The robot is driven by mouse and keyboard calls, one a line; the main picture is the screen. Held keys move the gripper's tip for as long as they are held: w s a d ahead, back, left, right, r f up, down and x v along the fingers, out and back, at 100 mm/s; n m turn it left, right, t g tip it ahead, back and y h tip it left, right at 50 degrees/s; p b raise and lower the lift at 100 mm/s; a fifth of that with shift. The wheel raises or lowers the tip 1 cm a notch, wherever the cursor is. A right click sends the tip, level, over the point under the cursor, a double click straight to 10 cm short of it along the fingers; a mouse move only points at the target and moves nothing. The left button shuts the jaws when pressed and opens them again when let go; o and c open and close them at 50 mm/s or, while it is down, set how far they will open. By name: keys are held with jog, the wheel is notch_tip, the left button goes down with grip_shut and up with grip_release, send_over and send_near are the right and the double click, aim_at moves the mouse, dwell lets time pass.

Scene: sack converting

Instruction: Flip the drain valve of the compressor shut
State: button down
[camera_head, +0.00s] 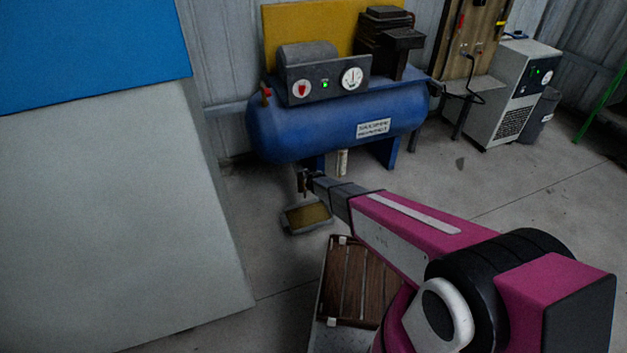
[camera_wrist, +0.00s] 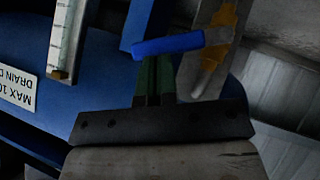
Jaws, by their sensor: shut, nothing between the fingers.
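The compressor (camera_head: 335,125) has a blue horizontal tank, with a gauge panel on top. My gripper (camera_head: 304,180) is under the tank's left part. In the wrist view my gripper (camera_wrist: 154,70) is shut and empty. A blue lever (camera_wrist: 168,44), which looks like the drain valve's handle, lies crosswise just past my fingertips, slightly tilted. I cannot tell whether the fingers touch it. The valve body is hidden behind the lever and fingers. In the head view I cannot make out the lever near my gripper.
A shallow drip tray (camera_head: 288,228) with yellowish-brown content stands on the floor below my gripper. A scaled tube (camera_wrist: 62,42) and a label (camera_wrist: 17,88) are beside my gripper. A slatted wooden pallet (camera_head: 350,280) lies nearer. A large grey block (camera_head: 110,220) fills the left.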

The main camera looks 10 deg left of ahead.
jog(key=shift+w+d+f+y, duration=0.15)
jog(key=shift+d+f+y, duration=0.05)
jog(key=shift+f+y, duration=0.1)
jog(key=shift+w+d+f, duration=0.1)
jog(key=shift+d, duration=0.05)
jog(key=shift+d+f, duration=0.1)
jog(key=shift+f, duration=0.1)
dwell(0.4)
jog(key=shift+s+a+f, duration=0.3)
jog(key=shift+s+a, duration=0.05)
jog(key=shift+a, duration=0.25)
jog(key=s+d+r, duration=0.1)
jog(key=s+r, duration=0.6)
jog(key=r, duration=0.4)
jog(key=shift+d, duration=0.4)
